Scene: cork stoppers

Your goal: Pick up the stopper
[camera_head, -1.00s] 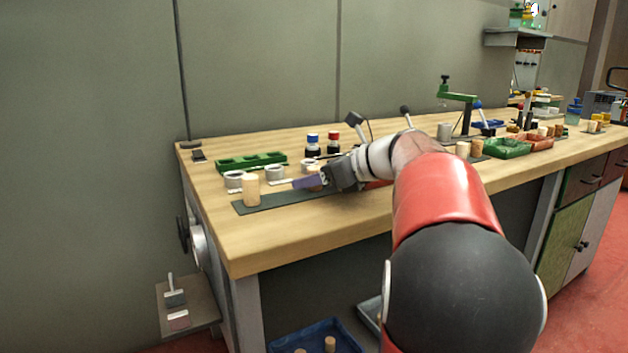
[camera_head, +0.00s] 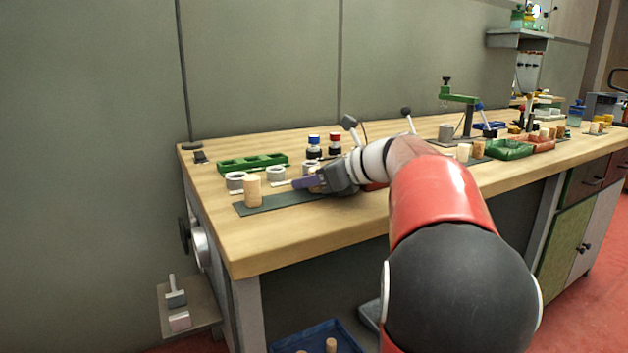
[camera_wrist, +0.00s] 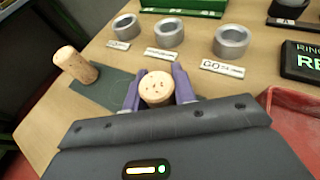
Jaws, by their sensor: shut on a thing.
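A cork stopper (camera_wrist: 157,88) stands between the purple fingers of my gripper (camera_wrist: 157,94) in the wrist view, its speckled top facing the camera. The gripper is shut on it. In the head view my gripper (camera_head: 306,182) is low over the dark mat (camera_head: 290,199), and the held stopper is mostly hidden by the fingers. A second cork stopper (camera_head: 252,191) stands upright on the left end of the mat, apart from the gripper; it also shows in the wrist view (camera_wrist: 75,65).
Behind the mat are grey rings (camera_wrist: 169,33) with small label cards and a green tray (camera_head: 252,162). Two small bottles (camera_head: 314,146) stand behind my gripper. A red tray (camera_wrist: 296,118) is close on the right in the wrist view. The bench front is bare.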

